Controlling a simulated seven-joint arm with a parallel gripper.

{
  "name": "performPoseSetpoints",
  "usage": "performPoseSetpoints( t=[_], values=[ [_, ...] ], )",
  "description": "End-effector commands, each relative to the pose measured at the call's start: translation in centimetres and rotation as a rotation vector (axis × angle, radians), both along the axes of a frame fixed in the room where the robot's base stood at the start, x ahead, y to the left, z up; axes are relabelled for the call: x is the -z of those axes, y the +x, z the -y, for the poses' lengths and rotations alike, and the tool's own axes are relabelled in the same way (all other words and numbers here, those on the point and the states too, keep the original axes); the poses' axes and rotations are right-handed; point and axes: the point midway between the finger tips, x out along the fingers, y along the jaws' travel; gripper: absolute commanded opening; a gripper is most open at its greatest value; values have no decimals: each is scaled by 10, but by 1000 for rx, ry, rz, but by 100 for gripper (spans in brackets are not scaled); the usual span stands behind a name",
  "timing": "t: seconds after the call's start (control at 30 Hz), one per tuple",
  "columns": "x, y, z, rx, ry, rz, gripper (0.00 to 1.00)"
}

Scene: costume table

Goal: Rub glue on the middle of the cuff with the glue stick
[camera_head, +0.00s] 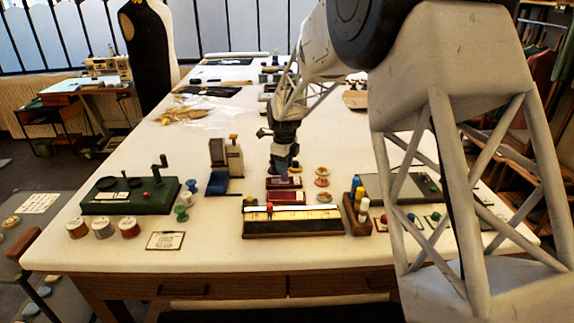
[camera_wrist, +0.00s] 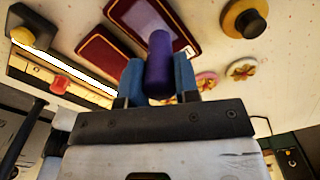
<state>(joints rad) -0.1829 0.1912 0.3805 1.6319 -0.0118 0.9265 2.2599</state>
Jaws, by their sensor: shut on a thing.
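My gripper (camera_wrist: 160,85) has blue fingers and is shut on a purple cylinder, the glue stick (camera_wrist: 159,55). In the head view my gripper (camera_head: 284,165) is small, at the table's middle, above the red pieces. Two dark red pieces with gold trim lie below it. One (camera_wrist: 112,68) is left of the glue stick in the wrist view; the other (camera_wrist: 140,18) is beyond it. I cannot tell which is the cuff. They also show in the head view as a nearer red piece (camera_head: 286,197) and a farther one (camera_head: 275,184). Whether the glue stick touches either is unclear.
A long wooden box with a bright strip (camera_head: 292,212) lies in front of the red pieces. A block of bottles (camera_head: 357,208) stands to its right. Round flower-like pieces (camera_head: 322,182) lie right of my gripper. A green device (camera_head: 130,195) and spools (camera_head: 103,228) stand left.

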Motion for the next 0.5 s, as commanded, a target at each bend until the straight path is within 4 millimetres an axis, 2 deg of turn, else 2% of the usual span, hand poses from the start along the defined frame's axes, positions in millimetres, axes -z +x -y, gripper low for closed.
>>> performPoseSetpoints(
  t=[0.5],
  values=[
    [0, -1, -48, -2, 0, 1, 6]
  ],
)
